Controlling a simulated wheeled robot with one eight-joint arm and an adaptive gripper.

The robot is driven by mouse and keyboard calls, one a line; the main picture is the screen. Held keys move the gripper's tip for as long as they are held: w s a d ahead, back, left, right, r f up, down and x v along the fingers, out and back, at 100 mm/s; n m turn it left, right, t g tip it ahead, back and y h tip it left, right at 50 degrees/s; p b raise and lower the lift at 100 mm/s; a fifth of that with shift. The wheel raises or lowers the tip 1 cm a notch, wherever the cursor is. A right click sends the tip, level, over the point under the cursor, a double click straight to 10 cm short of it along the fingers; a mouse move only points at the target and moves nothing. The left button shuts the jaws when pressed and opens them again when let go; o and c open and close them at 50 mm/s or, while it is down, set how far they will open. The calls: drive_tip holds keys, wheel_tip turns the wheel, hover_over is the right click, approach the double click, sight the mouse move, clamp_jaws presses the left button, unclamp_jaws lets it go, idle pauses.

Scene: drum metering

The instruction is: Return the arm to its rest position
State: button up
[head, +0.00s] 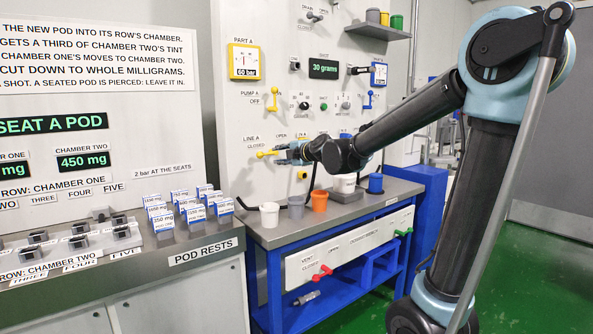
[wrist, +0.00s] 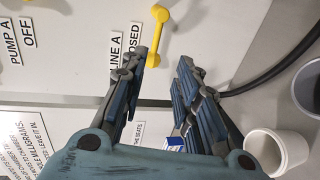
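My arm stretches across the head view from the right, with my gripper (head: 287,152) in front of the white panel, beside the yellow Line A handle (head: 265,154). In the wrist view my gripper (wrist: 160,72) is open, with a clear gap between its two fingers and nothing held. The yellow Line A handle (wrist: 156,38) shows just beyond the fingertips, near the left finger. Whether a finger touches it cannot be told. The handle's label reads "LINE A" and "CLOSED" in the wrist view.
White, grey and orange cups (head: 319,201) stand on the blue bench (head: 262,237) below my gripper. Several pods (head: 188,206) stand on the counter at left. A shelf (head: 377,31) with small containers is above. A dark hose (wrist: 270,72) runs close by. Green floor (head: 535,270) is open at right.

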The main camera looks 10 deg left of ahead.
drive_tip(key=s+d+f+m+g+h, duration=0.3)
drive_tip(key=s+d+f+m, duration=0.6)
drive_tip(key=s+d, duration=0.2)
drive_tip(key=s+d+f+m+g+h, duration=0.3)
drive_tip(key=s+d+f+m, duration=0.6)
drive_tip(key=d, duration=0.7)
drive_tip(key=s+d+f+m+g+h, duration=0.2)
drive_tip(key=s+d+f+m+h, duration=0.3)
drive_tip(key=s+d, duration=0.8)
wheel_tip(320, 180, down, 5)
drive_tip(key=s+m, duration=0.1)
drive_tip(key=m, duration=0.2)
drive_tip(key=shift+s+d+f+m+g, duration=0.2)
drive_tip(key=shift+s+d+m+g, duration=0.05)
drive_tip(key=shift+s+m+g, duration=0.15)
drive_tip(key=shift+w, duration=0.15)
drive_tip(key=shift+w+f, duration=0.2)
drive_tip(key=shift+w, duration=0.15)
